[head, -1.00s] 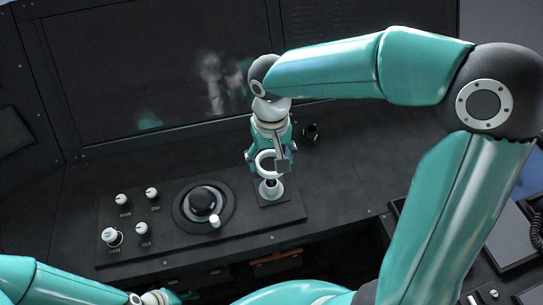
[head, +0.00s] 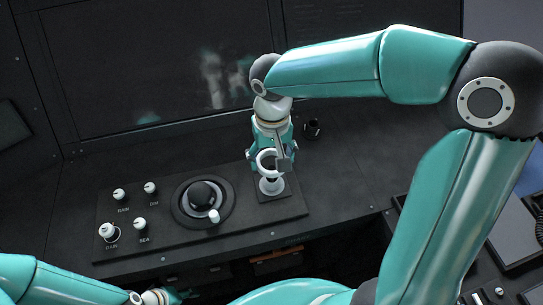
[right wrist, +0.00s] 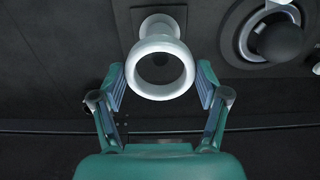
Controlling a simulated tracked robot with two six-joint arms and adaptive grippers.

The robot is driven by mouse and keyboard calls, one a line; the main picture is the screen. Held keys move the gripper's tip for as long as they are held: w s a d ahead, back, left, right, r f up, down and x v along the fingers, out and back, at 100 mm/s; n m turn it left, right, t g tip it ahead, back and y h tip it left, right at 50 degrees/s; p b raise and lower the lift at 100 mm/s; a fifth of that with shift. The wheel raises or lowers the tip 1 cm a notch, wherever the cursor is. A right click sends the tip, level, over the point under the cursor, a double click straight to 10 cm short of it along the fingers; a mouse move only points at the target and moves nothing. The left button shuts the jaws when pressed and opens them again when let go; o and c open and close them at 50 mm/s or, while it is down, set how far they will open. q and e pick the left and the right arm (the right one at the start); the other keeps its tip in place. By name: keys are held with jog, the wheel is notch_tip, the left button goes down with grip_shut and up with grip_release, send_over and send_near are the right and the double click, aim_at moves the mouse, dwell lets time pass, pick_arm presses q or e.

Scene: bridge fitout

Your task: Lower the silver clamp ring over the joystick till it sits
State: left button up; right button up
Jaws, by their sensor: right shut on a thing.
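The silver clamp ring (head: 259,163) is a pale, thick ring, held above a pale silver joystick (head: 271,188) with a flared round base. My right gripper (head: 274,156) is shut on the ring. In the right wrist view the ring (right wrist: 160,94) sits between the two fingers of my gripper (right wrist: 160,88). The joystick base (right wrist: 159,24) shows beyond the ring's upper edge, and the ring's hole looks onto dark surface. The ring hides part of the joystick, so I cannot tell whether they touch. My left gripper (head: 160,297) is at the bottom left, partly cut off, its fingers unclear.
The joystick stands on a dark square plate at the right end of a console panel (head: 290,207). A black dome (head: 201,194) in a round ring and several white knobs (head: 139,224) lie left.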

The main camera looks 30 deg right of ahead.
aim_at(272, 180)
jog(key=shift+f, duration=0.1)
jog(key=shift+f+b, duration=1.4)
jog(key=shift+f, duration=0.1)
jog(key=shift+f, duration=0.1)
jog(key=shift+f+b, duration=1.15)
jog(key=shift+f, duration=0.1)
jog(key=shift+f, duration=0.2)
dwell(0.3)
jog(key=shift+f+b, duration=1.35)
jog(key=shift+f, duration=0.05)
jog(key=shift+f, duration=0.15)
jog(key=o, duration=1.2)
